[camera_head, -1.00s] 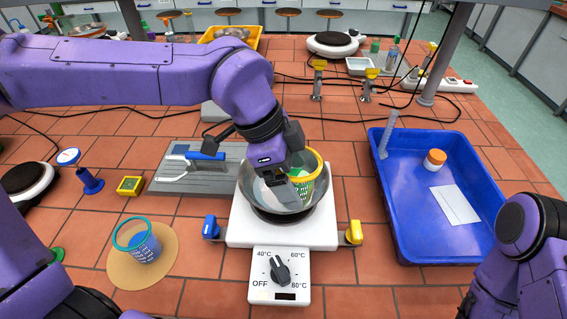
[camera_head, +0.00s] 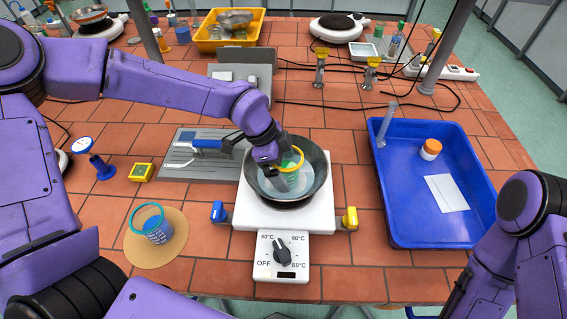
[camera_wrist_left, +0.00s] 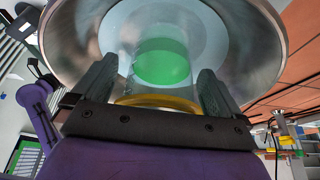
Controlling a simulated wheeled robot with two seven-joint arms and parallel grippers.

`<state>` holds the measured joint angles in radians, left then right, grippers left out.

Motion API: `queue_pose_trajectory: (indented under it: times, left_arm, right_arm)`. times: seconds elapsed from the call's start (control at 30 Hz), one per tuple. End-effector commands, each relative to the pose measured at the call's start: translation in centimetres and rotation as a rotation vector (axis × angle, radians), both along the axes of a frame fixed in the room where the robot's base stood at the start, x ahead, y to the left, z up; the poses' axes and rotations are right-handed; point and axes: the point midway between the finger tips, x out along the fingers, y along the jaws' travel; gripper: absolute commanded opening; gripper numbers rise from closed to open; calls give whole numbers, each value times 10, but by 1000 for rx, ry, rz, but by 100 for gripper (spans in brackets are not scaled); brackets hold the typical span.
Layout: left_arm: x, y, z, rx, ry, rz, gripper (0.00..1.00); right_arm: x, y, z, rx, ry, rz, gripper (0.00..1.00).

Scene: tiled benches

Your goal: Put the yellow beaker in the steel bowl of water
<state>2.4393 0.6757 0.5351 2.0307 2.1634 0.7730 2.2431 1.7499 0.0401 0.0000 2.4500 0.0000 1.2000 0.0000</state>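The yellow-rimmed beaker (camera_head: 291,178) holds green liquid and is inside the steel bowl of water (camera_head: 318,187), in the middle of the head view. The bowl sits on a white hotplate. My left gripper (camera_head: 281,160) reaches in over the bowl's back left rim. In the left wrist view its two dark fingers (camera_wrist_left: 158,95) lie on either side of the beaker (camera_wrist_left: 165,85), close against its walls near the yellow rim. The bowl (camera_wrist_left: 245,50) fills the space behind. I cannot tell whether the beaker's base touches the bowl's bottom. My right gripper is not in view.
The hotplate (camera_head: 282,255) has a dial and two side taps, blue and yellow. A blue tray (camera_head: 400,225) is at the right. A grey board (camera_head: 215,172) lies behind the bowl's left.

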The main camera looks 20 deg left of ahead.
Motion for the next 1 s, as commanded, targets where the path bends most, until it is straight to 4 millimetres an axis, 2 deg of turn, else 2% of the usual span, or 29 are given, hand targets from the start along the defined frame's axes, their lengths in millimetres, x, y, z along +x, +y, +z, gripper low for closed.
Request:
queue_pose_trajectory:
  times: [0.17,0.27,0.6,0.7,0.8,1.0]
  left_arm:
    - [0,0,1,-1,-1,0,100]
    - [0,4,10,-2,-4,2,100]
    - [-7,35,84,-3,-6,2,100]
    - [-8,41,100,-1,-4,1,100]
    - [-9,44,109,-2,-2,1,100]
    - [-10,45,112,-1,0,0,100]
  right_arm:
    - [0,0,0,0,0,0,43]
    - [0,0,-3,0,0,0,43]
    - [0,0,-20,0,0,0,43]
    - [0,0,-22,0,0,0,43]
    - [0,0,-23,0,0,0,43]
    - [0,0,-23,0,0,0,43]
